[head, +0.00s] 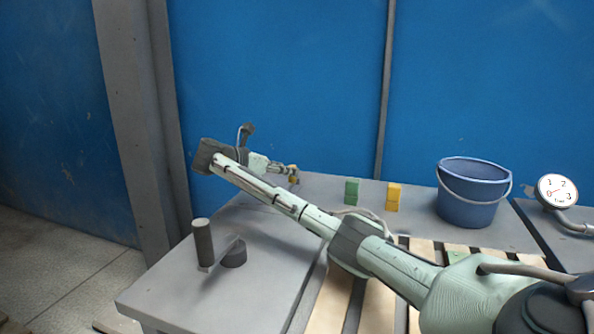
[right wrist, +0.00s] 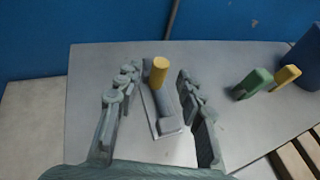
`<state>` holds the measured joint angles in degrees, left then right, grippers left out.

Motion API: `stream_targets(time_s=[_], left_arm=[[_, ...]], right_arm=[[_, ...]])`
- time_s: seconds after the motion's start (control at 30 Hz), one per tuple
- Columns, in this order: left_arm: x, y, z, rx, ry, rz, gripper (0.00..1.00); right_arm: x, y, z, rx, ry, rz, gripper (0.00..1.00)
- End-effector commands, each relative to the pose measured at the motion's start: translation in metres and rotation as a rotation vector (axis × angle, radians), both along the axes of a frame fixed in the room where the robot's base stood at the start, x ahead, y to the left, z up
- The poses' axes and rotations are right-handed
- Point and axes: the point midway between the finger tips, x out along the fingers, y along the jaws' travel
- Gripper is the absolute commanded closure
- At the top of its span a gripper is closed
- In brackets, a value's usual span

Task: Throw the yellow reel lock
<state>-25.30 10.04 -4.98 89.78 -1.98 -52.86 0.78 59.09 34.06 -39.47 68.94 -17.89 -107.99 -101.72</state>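A yellow upright peg (right wrist: 159,71) stands at the far end of a grey lever-like bar (right wrist: 164,108) on a flat plate. I take this peg to be the reel lock. My right gripper (right wrist: 156,76) is open, with one finger on each side of the peg and a gap on both sides. In the head view, my right gripper (head: 286,170) reaches over the far left of the grey table. A small piece of the yellow peg (head: 293,180) shows at its fingers; the rest is hidden. My left gripper is in neither view.
A green block (head: 352,192) and a yellow block (head: 393,196) stand right of the gripper. Beyond them are a blue bucket (head: 470,200) and a dial gauge (head: 557,191). A dark crank handle (head: 203,243) stands on the near-left table (head: 190,295). Blue panels rise behind.

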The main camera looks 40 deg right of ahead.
Motion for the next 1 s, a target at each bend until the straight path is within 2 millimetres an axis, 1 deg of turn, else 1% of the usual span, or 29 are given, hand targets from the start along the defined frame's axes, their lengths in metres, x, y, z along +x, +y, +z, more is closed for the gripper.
stream_targets(time_s=[0.03,0.1,0.3,0.6,0.67,0.9,0.93,1.0], left_arm=[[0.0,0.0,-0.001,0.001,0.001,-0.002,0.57],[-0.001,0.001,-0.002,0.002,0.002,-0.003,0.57],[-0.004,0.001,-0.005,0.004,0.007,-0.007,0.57],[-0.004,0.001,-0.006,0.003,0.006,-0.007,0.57],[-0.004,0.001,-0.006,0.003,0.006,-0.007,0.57],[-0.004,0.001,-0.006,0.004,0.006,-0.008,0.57],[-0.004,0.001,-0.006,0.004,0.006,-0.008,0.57],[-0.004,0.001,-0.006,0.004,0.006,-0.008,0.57]], right_arm=[[0.0,-0.009,-0.004,0.0,0.002,-0.003,0.62],[0.001,-0.019,-0.008,0.001,0.002,-0.001,0.62],[0.003,-0.037,-0.015,0.001,0.0,-0.002,0.62],[0.003,-0.039,-0.016,0.001,-0.002,-0.001,0.62],[0.003,-0.039,-0.016,0.001,-0.002,-0.001,0.68],[0.003,-0.039,-0.016,0.001,-0.002,-0.001,0.98],[0.003,-0.039,-0.016,0.001,-0.002,-0.001,1.0],[0.003,-0.039,-0.016,0.001,-0.002,-0.001,1.0]])
